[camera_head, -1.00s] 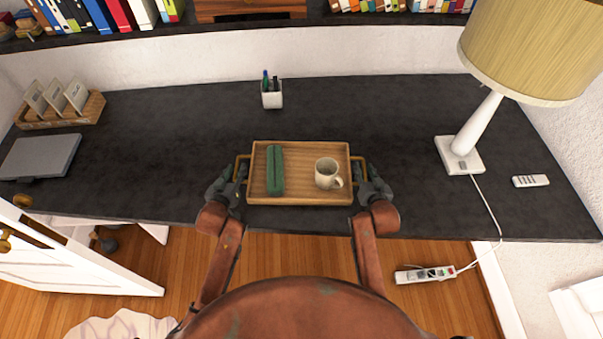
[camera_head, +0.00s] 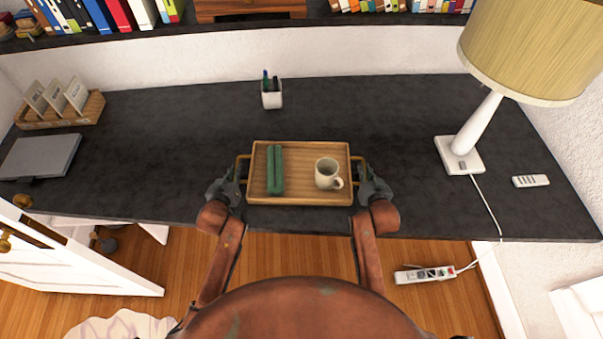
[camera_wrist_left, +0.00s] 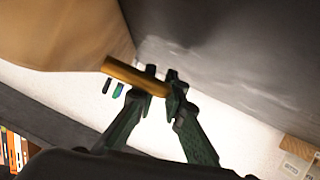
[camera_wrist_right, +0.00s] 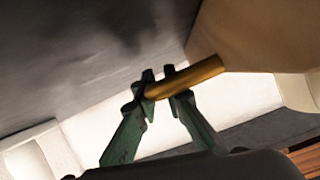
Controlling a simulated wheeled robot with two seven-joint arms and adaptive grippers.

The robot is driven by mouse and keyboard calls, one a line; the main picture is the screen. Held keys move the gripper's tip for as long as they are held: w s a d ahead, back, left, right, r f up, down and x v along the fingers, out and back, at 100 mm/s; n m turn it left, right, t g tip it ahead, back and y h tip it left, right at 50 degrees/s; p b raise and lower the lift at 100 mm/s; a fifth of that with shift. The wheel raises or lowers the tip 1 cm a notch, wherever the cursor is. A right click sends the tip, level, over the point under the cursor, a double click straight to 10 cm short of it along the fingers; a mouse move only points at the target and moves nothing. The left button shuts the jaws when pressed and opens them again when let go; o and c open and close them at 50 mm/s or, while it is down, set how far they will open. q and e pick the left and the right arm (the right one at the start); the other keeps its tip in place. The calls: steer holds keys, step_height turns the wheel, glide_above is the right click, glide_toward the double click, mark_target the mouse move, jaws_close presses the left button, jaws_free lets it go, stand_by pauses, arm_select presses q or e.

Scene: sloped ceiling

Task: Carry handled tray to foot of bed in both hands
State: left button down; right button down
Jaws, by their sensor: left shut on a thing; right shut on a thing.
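The wooden tray (camera_head: 305,196) is at the front middle of the dark desk in the head view, with a brass handle at each short side. A green case (camera_head: 275,170) lies on its left part and a pale mug (camera_head: 327,173) stands on its right part. My left gripper (camera_head: 238,182) is shut on the left handle, which shows between its fingers in the left wrist view (camera_wrist_left: 135,76). My right gripper (camera_head: 366,182) is shut on the right handle, also seen in the right wrist view (camera_wrist_right: 185,80). I cannot tell the tray's height above the desk. The bed is not in view.
A pen cup (camera_head: 271,94) stands behind the tray. A lamp (camera_head: 462,155) and a remote (camera_head: 530,181) are to the right. A laptop (camera_head: 40,156) and a letter holder (camera_head: 62,110) are at left. An open white door (camera_head: 80,265) and a power strip (camera_head: 425,274) are below.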

stand_by(0.4)
